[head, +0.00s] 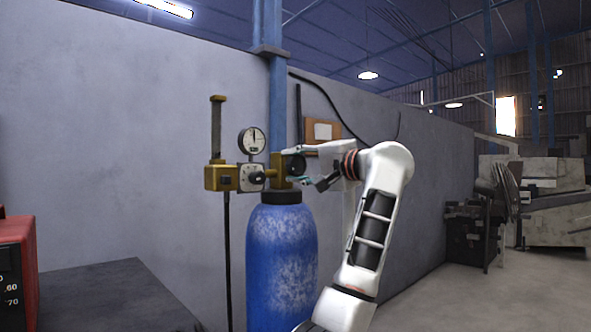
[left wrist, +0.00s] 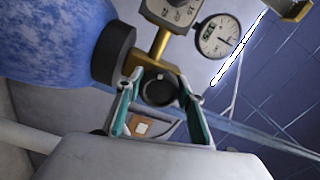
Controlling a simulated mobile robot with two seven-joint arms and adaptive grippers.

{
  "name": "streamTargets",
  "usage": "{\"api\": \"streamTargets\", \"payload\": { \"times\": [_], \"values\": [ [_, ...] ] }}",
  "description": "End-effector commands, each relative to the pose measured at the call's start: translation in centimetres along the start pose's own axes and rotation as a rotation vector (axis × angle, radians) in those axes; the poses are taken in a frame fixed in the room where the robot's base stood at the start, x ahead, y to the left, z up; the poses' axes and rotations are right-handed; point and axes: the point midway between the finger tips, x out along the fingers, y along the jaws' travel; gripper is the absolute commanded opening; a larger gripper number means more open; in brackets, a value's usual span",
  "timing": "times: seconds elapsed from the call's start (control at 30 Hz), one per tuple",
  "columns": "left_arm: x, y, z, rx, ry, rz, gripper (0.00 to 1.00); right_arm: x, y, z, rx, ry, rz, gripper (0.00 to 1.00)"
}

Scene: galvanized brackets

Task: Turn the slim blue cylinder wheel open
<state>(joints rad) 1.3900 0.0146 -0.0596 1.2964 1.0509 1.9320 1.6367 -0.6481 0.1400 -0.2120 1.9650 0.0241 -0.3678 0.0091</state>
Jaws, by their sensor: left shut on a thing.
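The blue cylinder (head: 280,265), scuffed with pale patches, stands upright in front of the grey wall. A brass valve (head: 279,168) sits on its dark neck. The small dark round wheel (head: 292,164) is on the valve's side toward my left gripper (head: 305,168). In the left wrist view the wheel (left wrist: 158,87) lies between the two green-padded fingers of my left gripper (left wrist: 157,93), which are closed on its sides. The cylinder (left wrist: 50,42) also fills the upper left there. The fingers partly hide the wheel's rim. My right gripper is in neither view.
A round gauge (head: 252,141) and a brass regulator with an upright tube (head: 217,130) stand left of the valve, with a black hose (head: 227,260) hanging below. A blue post (head: 277,100) rises behind. A red box (head: 15,265) and dark tabletop (head: 115,295) are at lower left.

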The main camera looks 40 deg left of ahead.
Motion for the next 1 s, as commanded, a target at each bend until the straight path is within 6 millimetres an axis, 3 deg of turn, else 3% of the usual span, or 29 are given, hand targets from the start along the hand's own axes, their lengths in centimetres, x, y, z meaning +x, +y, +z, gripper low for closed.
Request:
{"api": "streamTargets", "payload": {
  "times": [0.33,0.87,0.9,0.97,1.0],
  "values": [
    [0.03,0.13,0.01,-0.136,0.000,0.001,0.16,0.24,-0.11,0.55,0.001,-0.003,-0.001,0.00],
    [0.03,0.10,0.01,-0.161,0.000,0.001,0.16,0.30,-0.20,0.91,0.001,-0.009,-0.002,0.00],
    [0.03,0.10,0.01,-0.161,0.000,0.001,0.42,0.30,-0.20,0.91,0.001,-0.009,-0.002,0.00],
    [0.03,0.10,0.01,-0.160,0.000,0.001,0.55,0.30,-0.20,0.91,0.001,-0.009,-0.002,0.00],
    [0.03,0.09,0.01,-0.160,0.000,0.001,0.55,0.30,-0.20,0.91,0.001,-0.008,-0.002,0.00]
  ]
}}
